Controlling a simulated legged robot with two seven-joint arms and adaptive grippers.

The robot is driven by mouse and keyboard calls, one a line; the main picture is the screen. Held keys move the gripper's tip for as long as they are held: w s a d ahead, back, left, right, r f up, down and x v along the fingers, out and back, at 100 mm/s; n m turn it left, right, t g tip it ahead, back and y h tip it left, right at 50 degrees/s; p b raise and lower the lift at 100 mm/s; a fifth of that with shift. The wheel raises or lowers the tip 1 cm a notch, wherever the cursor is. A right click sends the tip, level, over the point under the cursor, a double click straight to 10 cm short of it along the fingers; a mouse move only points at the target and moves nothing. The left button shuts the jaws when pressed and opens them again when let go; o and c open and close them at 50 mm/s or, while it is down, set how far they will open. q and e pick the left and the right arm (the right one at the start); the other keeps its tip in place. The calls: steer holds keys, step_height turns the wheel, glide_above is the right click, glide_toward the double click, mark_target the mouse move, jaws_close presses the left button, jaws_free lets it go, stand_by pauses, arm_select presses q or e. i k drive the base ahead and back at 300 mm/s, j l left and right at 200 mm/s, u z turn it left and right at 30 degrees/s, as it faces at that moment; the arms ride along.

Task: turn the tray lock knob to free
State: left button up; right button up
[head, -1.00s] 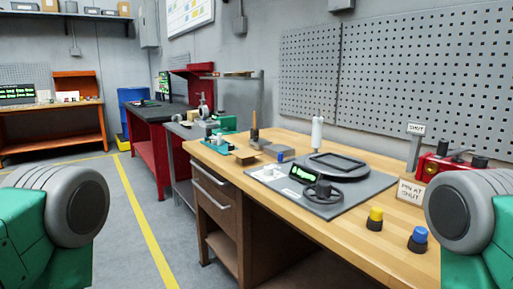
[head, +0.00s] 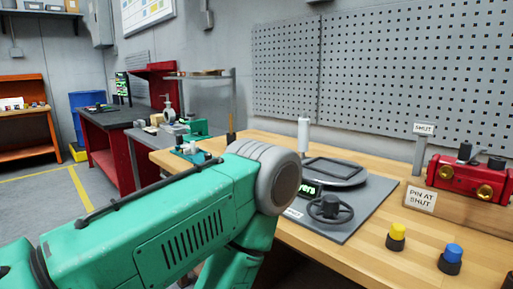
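A round grey fixture with a dark square tray frame (head: 331,168) sits on a grey mat (head: 345,225) on the bench. In front of it is a black handwheel with a central knob (head: 330,207), and a small green-lit display (head: 309,190) stands beside it. I cannot tell which part is the tray lock knob. My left arm reaches in from the left and covers the left part of the mat. Its gripper is out of view, apparently hidden behind or below the arm. My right gripper is out of view.
A yellow-topped knob (head: 397,234) and a blue-topped knob (head: 452,257) stand on the bench's right front. A red valve block (head: 468,177) with a "PIN AT SHUT" sign (head: 421,199) is behind them. A white cylinder (head: 303,133) stands behind the fixture. A pegboard (head: 400,80) backs the bench.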

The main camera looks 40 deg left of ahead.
mark_target(207, 156)
steer(key=j+z, duration=0.15)
steer(key=j, duration=0.45)
steer(key=j+z, duration=0.15)
steer(key=j, duration=0.45)
steer(key=j+z, duration=0.15)
steer(key=j, duration=0.45)
steer(key=k+j+z, duration=0.15)
steer(key=j, duration=0.45)
steer(key=k+j+z, duration=0.15)
steer(key=j, duration=0.45)
steer(key=i, duration=0.05)
